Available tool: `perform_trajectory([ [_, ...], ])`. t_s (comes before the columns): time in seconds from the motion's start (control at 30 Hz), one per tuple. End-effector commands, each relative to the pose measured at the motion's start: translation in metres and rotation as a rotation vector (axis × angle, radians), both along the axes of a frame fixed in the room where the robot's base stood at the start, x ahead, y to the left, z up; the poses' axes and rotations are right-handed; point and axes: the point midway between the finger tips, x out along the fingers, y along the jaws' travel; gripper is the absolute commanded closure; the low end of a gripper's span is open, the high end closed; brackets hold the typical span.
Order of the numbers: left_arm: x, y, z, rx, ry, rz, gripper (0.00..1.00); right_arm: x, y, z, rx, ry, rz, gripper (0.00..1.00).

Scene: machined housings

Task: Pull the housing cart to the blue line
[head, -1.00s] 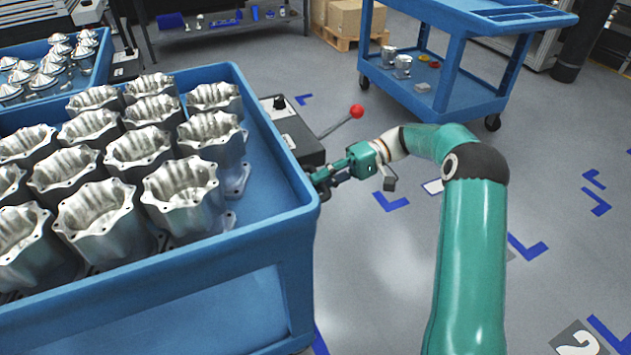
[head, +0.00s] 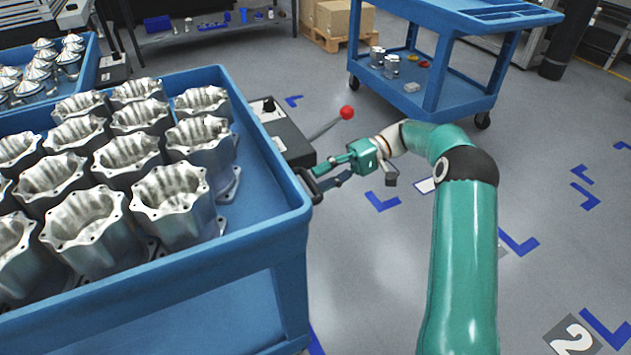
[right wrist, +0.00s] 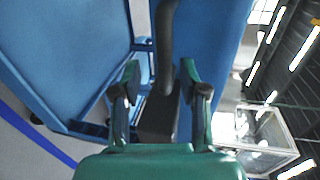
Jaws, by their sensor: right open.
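The blue housing cart (head: 258,235) stands at the left of the head view, carrying several silver machined housings (head: 175,205). A black handle (head: 307,186) sits at its right end. My right gripper (head: 328,172) is open at this handle. In the right wrist view, the dark handle bar (right wrist: 166,45) runs between the two spread fingers (right wrist: 159,78); I cannot tell whether either finger touches it. A blue floor line (right wrist: 38,137) shows in the wrist view, and a blue strip (head: 316,342) shows beside the cart's lower right corner. My left gripper is not in view.
A black box with a red-knobbed lever (head: 346,112) is behind the cart's right end. Another blue cart (head: 440,100) stands at the back right. Blue corner marks (head: 382,201) and a number 2 plate (head: 573,338) are on otherwise clear grey floor.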

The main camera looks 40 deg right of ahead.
Motion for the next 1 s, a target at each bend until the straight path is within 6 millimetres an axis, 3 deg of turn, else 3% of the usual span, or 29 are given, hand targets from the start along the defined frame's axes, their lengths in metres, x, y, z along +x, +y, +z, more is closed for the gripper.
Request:
perform_trajectory([
  [0.13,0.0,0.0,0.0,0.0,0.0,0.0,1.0,-0.004,-0.023,0.003,-0.002,0.0,-0.003,0.57],
  [0.33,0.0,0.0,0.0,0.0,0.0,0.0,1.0,-0.007,-0.041,0.007,-0.001,0.001,-0.002,0.57],
  [1.0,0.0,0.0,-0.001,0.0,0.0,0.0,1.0,-0.008,-0.045,0.008,0.0,0.002,0.0,0.57],
])
